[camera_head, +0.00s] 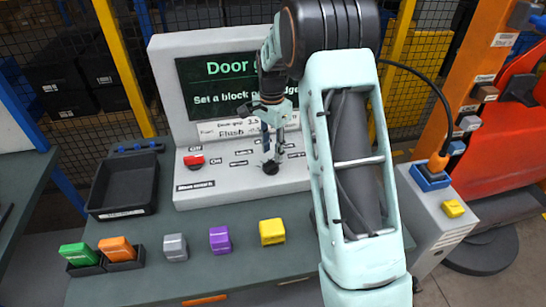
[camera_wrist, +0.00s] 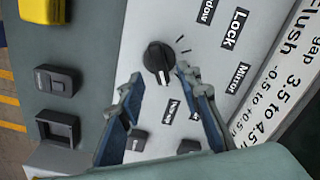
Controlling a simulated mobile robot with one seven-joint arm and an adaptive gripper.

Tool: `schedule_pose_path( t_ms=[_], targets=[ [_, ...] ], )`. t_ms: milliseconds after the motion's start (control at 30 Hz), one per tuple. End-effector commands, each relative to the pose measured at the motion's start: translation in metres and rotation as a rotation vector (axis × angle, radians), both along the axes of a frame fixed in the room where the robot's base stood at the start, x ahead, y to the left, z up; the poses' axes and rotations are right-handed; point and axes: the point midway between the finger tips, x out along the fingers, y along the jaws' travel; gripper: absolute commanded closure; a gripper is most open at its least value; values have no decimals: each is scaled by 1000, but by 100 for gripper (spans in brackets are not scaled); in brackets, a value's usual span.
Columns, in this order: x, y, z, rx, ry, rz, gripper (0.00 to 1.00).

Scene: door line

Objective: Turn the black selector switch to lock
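The black selector switch (camera_wrist: 158,63) is a round knob on the light grey panel, by the labels Window, Lock (camera_wrist: 235,28) and Mirror. Its pointing direction is hard to tell. In the wrist view, my gripper (camera_wrist: 160,78) is open, with one fingertip on each side of the knob's near edge and no clear grip on it. In the head view, my gripper (camera_head: 271,152) points down at the black knob (camera_head: 271,168) and partly covers it and the labels.
A red switch (camera_head: 194,160) sits left on the panel (camera_head: 225,185). A black tray (camera_head: 125,186) stands left; green, orange, grey, purple and yellow (camera_head: 272,231) blocks lie in front. A display (camera_head: 215,85) rises behind. Small black buttons (camera_wrist: 188,146) lie near the fingers.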

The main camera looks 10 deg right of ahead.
Motion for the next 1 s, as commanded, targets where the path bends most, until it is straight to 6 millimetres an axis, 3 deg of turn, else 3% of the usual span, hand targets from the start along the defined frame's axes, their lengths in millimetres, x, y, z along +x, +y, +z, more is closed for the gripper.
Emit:
schedule_pose_path(
  t_ms=[233, 600, 900, 1000],
  targets=[
    [0, 0, -33, 0, 1, 0, 68],
    [0, 0, -41, 1, -1, 0, 68],
    [0, 0, -40, 1, -1, 0, 99],
    [0, 0, -40, 1, -1, 0, 100]
  ],
)
